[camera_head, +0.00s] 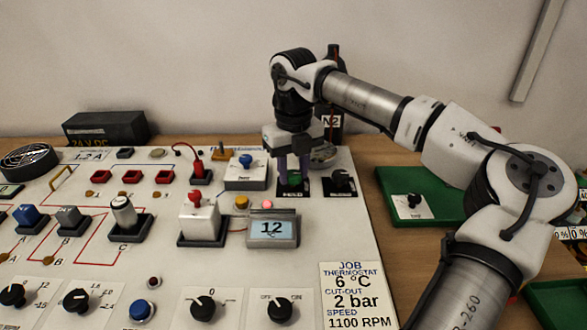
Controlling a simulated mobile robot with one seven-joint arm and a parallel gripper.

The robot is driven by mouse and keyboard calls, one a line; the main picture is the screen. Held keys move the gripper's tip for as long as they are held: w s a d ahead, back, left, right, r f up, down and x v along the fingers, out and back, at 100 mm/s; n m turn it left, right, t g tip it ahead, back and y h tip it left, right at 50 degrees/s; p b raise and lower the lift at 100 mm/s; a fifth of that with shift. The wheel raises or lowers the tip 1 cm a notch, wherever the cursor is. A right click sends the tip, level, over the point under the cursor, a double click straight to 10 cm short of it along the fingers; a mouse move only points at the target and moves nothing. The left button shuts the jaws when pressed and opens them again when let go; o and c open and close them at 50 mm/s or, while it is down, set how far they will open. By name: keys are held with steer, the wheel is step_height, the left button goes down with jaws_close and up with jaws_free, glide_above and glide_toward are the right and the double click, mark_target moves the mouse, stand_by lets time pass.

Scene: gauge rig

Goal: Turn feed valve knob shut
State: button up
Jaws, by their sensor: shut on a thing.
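My gripper (294,168) points straight down at the back right of the white panel (347,240). Its fingers are shut on a small green knob (294,179) on a black plate (293,193). The fingers hide most of this knob, so its exact angle cannot be told. The plate's label is too small to read, so I cannot confirm that it is the feed valve. A black knob (341,178) sits on a similar plate just to the right, apart from the gripper.
A dark bottle marked N2 (332,125) is behind the gripper. A green tray (440,215) lies right of the panel, and my arm reaches over it.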

mark_target(294, 174)
steer(key=o, duration=1)
steer(key=shift+c, duration=0.2)
steer(key=shift+r, duration=0.1)
step_height(294, 174, up, 14)
